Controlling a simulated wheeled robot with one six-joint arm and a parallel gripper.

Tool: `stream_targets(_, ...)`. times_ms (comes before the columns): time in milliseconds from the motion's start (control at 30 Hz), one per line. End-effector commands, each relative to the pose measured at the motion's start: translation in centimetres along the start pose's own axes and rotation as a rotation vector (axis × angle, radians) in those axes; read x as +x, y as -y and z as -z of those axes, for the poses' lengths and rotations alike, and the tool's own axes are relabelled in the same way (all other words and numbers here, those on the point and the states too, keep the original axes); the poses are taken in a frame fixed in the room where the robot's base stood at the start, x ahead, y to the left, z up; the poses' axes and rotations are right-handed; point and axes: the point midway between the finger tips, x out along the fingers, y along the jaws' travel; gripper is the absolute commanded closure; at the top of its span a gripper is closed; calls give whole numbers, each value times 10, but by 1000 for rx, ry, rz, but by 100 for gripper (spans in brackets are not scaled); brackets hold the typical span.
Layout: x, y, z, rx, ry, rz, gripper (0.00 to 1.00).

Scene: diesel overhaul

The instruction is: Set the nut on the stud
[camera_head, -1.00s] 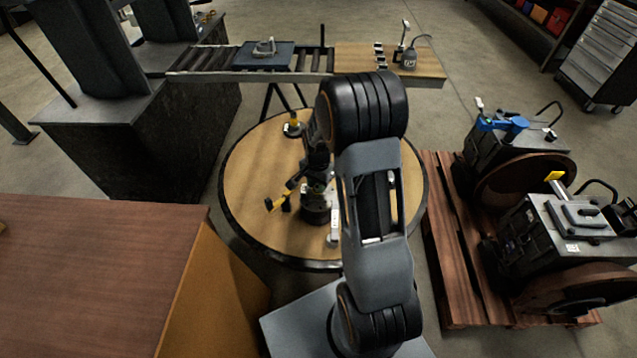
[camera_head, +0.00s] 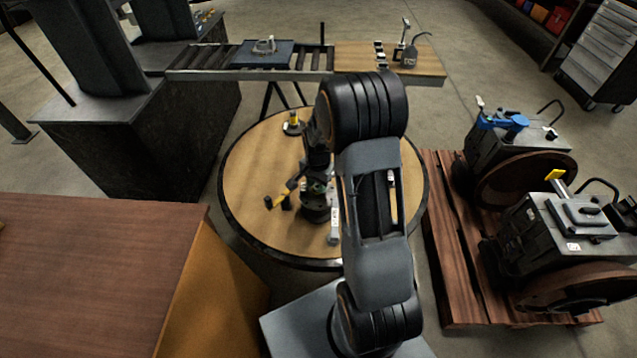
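My arm comes from the bottom of the view, and its upper links cover the right part of the round wooden table (camera_head: 248,172). My gripper (camera_head: 316,181) points down over a dark, round metal part (camera_head: 315,207) near the middle of that table. The fingers are small and dark against this part, so I cannot tell whether they are open or shut, or touching it. I cannot make out the nut or the stud at this size.
A yellow-handled item (camera_head: 279,197) lies left of the dark part, and a small yellow-topped item (camera_head: 293,122) stands farther back. A roller conveyor with a blue plate (camera_head: 263,54) runs behind. A wooden pallet (camera_head: 455,250) with machines is at right.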

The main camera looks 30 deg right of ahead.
Motion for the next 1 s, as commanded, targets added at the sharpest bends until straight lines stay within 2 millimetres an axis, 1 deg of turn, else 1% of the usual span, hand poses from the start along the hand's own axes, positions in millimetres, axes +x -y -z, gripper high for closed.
stream_targets(33, 0, 0, 0, 0, 0, 0, 62)
stream_targets(233, 0, 0, 0, 0, 0, 0, 43)
stream_targets(467, 0, 0, 0, 0, 0, 0, 42)
stream_targets(567, -5, 1, 0, 0, -2, 2, 42)
stream_targets(667, -16, 1, 1, 0, -3, 3, 42)
stream_targets(1000, -85, 0, 0, 0, -4, 4, 42)
